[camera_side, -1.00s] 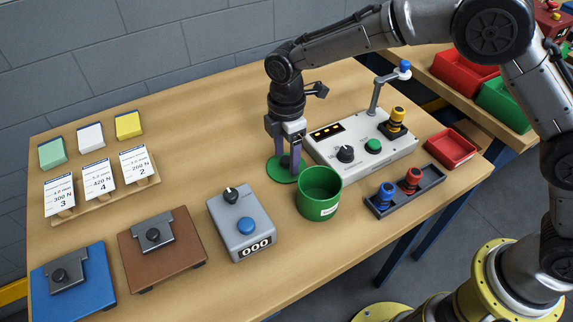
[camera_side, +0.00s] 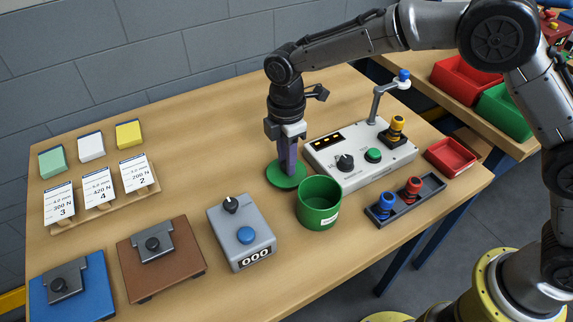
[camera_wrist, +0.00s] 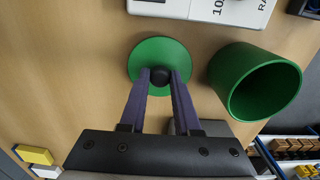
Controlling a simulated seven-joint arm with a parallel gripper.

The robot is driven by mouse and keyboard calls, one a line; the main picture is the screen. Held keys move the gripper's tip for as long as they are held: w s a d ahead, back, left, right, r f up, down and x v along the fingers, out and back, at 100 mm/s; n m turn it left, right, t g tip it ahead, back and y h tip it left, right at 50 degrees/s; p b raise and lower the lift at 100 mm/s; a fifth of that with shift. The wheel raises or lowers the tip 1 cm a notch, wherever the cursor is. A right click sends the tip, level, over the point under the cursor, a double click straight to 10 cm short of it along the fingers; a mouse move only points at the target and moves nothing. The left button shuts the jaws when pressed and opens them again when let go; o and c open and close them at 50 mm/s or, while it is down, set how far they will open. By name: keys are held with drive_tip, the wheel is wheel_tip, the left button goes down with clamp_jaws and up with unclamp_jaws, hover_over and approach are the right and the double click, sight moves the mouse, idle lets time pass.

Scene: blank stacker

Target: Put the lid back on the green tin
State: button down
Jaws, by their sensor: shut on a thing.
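The green tin (camera_side: 319,205) stands upright and open on the table; in the wrist view the tin (camera_wrist: 252,84) is right of my gripper, and its inside looks empty. The round green lid (camera_side: 285,176) lies flat on the table, left of and behind the tin. In the wrist view the lid (camera_wrist: 148,50) shows a dark knob (camera_wrist: 160,76) at its middle. My gripper (camera_wrist: 160,80) points down over the lid, its fingers shut on the knob. In the side view my gripper (camera_side: 288,172) hides the knob.
A white control box (camera_side: 360,152) with a lamp post stands close behind the tin. A grey counter box (camera_side: 241,234) is to its left, and a dark tray (camera_side: 404,198) with blue and red knobs is to its right. Bare table lies left of the lid.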

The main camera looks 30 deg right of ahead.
wheel_tip(320, 180, up, 8)
drive_tip(key=shift+f, duration=0.2)
drive_tip(key=shift+s+d+r, duration=0.1)
drive_tip(key=shift+s+r, duration=0.05)
drive_tip(key=shift+s, duration=0.05)
drive_tip(key=s+r, duration=0.5)
drive_tip(key=s, duration=0.6)
wheel_tip(320, 180, down, 6)
drive_tip(key=shift+d+f, duration=0.2)
drive_tip(key=shift+f, duration=0.15)
idle(1.7)
drive_tip(key=c, duration=0.5)
unclamp_jaws()
drive_tip(key=shift+c, duration=0.2)
